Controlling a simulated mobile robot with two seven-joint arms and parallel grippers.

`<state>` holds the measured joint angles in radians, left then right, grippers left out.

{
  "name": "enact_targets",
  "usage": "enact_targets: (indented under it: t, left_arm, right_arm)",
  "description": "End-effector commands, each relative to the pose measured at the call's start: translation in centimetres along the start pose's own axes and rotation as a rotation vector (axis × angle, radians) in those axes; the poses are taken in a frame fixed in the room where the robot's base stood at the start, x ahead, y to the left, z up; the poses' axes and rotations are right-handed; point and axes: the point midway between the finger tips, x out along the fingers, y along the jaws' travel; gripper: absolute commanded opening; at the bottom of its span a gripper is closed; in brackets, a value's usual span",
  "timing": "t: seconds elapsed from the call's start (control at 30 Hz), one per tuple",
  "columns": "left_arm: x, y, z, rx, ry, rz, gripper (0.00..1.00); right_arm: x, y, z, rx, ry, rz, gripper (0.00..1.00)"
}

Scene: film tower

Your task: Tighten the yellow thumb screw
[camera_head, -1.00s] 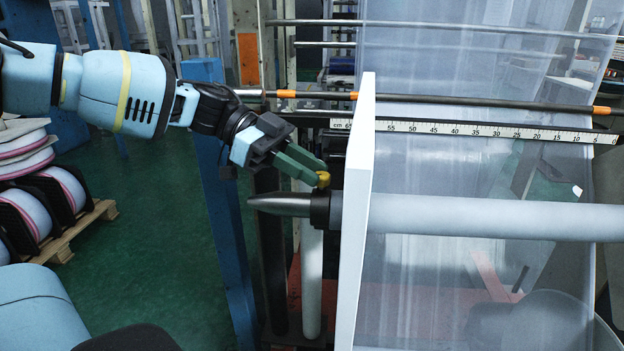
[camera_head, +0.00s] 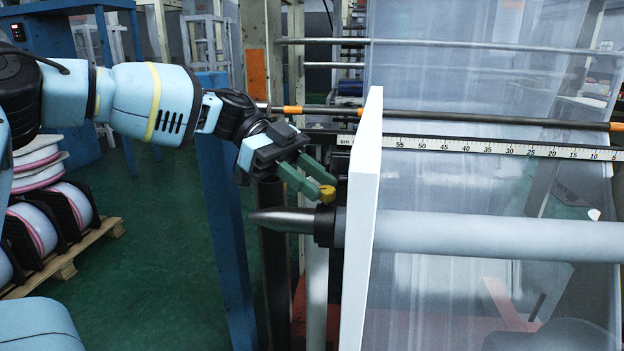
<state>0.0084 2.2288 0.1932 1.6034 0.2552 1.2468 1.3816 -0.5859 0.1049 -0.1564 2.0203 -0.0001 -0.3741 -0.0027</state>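The yellow thumb screw (camera_head: 327,194) stands on top of a dark collar (camera_head: 325,226) on the shaft, just left of the white side plate. My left gripper (camera_head: 322,186) reaches in from the upper left. Its two green fingers slant down to the right and their tips are at the screw's head. The fingers are a little apart at the tips. Whether they press on the screw or are just loosely around it cannot be told from here. My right gripper is not in view.
The shaft's tapered end (camera_head: 280,219) points left below the gripper. The white side plate (camera_head: 362,215) rises close to the right of the fingertips. A ruler bar (camera_head: 480,147) runs behind. Wrapped rolls on a pallet (camera_head: 62,262) stand at the left.

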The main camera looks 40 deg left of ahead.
Motion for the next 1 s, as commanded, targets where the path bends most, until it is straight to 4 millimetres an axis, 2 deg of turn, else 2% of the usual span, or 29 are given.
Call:
enact_targets:
  t: [0.03,0.1,0.47,0.7,1.0]
  left_arm:
    - [0.0,0.0,0.0,0.0,0.0,0.0,0.37]
    - [0.0,0.0,0.0,0.0,0.0,0.0,0.46]
    - [-0.2,-0.1,-0.3,0.001,0.0,-0.002,0.46]
    - [-1.4,-0.1,-3.2,0.003,0.0,-0.003,0.46]
    - [0.2,3.8,-4.5,0.004,0.002,0.001,0.46]
  right_arm:
    - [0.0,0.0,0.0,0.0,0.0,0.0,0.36]
    - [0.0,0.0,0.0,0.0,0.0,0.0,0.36]
    - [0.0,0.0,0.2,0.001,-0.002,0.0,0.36]
    - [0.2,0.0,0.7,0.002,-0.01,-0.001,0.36]
    - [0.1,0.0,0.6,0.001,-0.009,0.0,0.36]
